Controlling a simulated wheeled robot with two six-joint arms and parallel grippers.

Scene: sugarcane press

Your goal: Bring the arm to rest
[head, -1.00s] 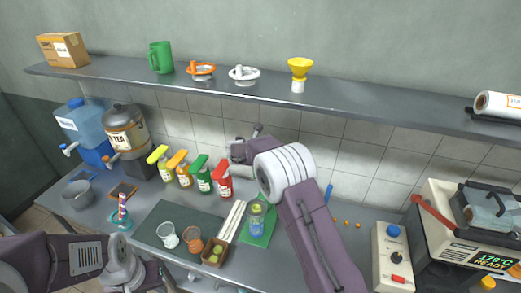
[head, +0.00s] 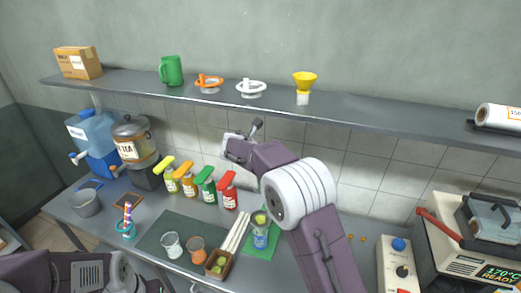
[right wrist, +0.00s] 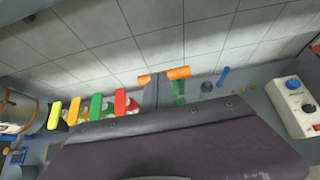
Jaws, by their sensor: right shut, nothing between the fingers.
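My right arm comes up from the bottom right in the head view. Its white elbow (head: 300,192) stands in front of the wall, and its purple forearm reaches up and left, above the counter and below the shelf. My right gripper (right wrist: 157,84) shows in the right wrist view as narrow grey fingers, shut and empty. Behind it lies an orange cylinder (right wrist: 178,73), which I cannot identify. My left arm lies low at the bottom left of the head view, and its gripper is not visible.
The wall shelf (head: 370,115) runs above the forearm. Below are several capped bottles (head: 208,190), a glass (head: 260,236) on a green mat, small cups (head: 172,245) and a tea dispenser (head: 132,140). A control box (head: 397,262) and a heated machine (head: 450,250) stand at right.

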